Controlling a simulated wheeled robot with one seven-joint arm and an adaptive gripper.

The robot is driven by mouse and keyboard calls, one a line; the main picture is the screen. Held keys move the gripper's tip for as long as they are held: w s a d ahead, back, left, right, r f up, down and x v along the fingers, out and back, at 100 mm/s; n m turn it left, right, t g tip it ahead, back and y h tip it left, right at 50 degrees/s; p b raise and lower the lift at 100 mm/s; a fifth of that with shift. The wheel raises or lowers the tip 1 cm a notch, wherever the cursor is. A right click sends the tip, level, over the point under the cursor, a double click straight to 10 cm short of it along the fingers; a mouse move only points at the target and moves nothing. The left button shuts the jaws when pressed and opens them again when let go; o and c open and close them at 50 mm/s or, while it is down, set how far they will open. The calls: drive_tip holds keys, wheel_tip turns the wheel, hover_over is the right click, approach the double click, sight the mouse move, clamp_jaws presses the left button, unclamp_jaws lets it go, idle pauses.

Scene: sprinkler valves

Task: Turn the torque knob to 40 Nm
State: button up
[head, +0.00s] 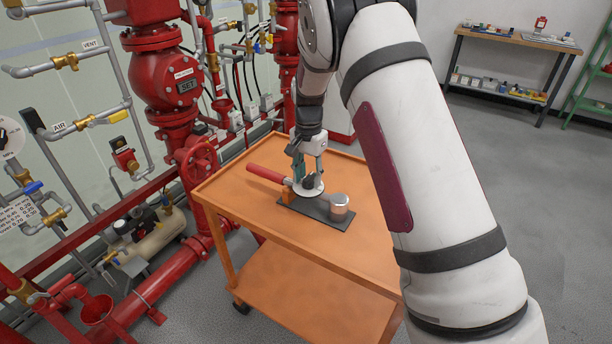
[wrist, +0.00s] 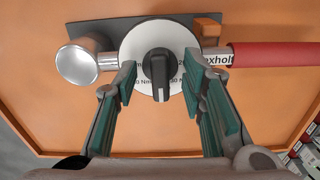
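The black torque knob (wrist: 157,72) sits on a round white dial (wrist: 140,43) with printed Nm marks, partly covered by the knob and my fingers. The full scale is not readable. A small pale mark shows at the knob's lower end in the wrist view. The dial belongs to a device with a red handle (head: 265,174) on a dark plate (head: 315,208). My gripper (head: 307,160) points down over the dial. In the wrist view my gripper (wrist: 158,76) is open, with a green-padded finger on each side of the knob and gaps between.
A silver cylinder (head: 339,204) stands on the plate beside the dial. The orange cart (head: 260,225) has bare top around the plate. Red pipes and valves (head: 175,90) stand close on the left. A workbench (head: 515,40) is at the back right.

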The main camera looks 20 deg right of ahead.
sight(308, 177)
drive_tip(key=shift+r+p, duration=0.65)
drive_tip(key=shift+r, duration=2.35)
drive_tip(key=s+r+n+t, duration=0.2)
drive_tip(key=s+r+n, duration=0.3)
drive_tip(key=s+r, duration=1.3)
drive_tip(key=s+n+t, duration=0.2)
drive_tip(key=s+n, duration=0.3)
drive_tip(key=s, duration=1.6)
drive_tip(key=shift+s+a+f, duration=0.15)
drive_tip(key=shift+a+f, duration=0.05)
drive_tip(key=shift+f, duration=0.1)
drive_tip(key=shift+a, duration=0.1)
drive_tip(key=shift+c, duration=0.4)
